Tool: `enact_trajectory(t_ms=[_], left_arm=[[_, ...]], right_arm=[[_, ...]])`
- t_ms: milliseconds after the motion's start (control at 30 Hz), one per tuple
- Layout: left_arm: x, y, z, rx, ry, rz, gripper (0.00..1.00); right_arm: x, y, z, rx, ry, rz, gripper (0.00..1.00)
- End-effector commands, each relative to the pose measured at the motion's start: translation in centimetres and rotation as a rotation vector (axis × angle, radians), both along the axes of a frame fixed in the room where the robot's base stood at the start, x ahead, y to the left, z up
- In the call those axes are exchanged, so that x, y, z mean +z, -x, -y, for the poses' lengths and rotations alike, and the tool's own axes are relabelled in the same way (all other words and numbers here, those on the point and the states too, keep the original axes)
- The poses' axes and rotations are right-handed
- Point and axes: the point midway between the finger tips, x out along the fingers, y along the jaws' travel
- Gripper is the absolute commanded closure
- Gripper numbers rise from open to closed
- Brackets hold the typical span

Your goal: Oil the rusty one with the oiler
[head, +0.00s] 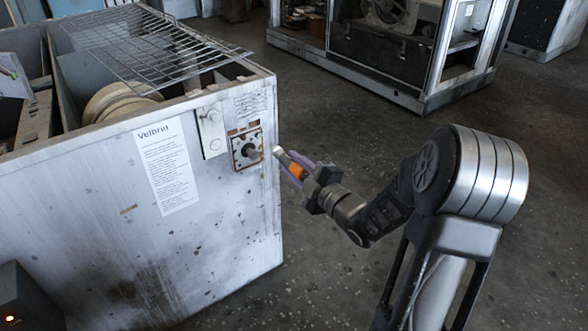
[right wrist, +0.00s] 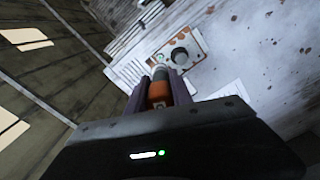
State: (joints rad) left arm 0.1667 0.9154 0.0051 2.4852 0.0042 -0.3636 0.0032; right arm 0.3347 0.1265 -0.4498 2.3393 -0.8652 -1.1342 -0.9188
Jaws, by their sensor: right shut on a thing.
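The white housing (head: 90,230) carries a square plate with a dark round knob (head: 249,150) near its right edge. Orange-brown rust shows on this plate, which is also in the right wrist view (right wrist: 181,53). A cleaner pale plate (head: 211,131) sits to its left. My right gripper (head: 297,168) is shut on the oiler, which has an orange body (right wrist: 159,92) and a pale tip. The tip points toward the rusty plate. In the head view it appears just right of the housing's edge; I cannot tell the exact gap. My left gripper is not in view.
A wire rack (head: 150,45) lies across the housing's open top. A printed sheet (head: 167,165) is on its front. A dark box with a small orange light (head: 25,295) is at bottom left. A metal-framed cabinet (head: 390,50) stands behind; open floor lies between.

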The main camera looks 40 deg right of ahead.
Motion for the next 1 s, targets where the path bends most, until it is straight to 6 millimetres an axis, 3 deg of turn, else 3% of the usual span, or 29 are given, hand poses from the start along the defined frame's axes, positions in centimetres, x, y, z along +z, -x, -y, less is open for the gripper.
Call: enact_trajectory(t_ms=[367,700,1000], left_arm=[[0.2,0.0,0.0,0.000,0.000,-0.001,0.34],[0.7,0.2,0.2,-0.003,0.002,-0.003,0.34],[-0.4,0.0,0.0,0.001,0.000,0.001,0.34]], right_arm=[[0.0,-1.1,0.0,0.000,0.001,-0.002,1.00],[0.1,-4.1,0.1,0.001,0.003,-0.002,1.00],[-0.1,-5.7,0.2,-0.002,0.000,-0.001,1.00]])
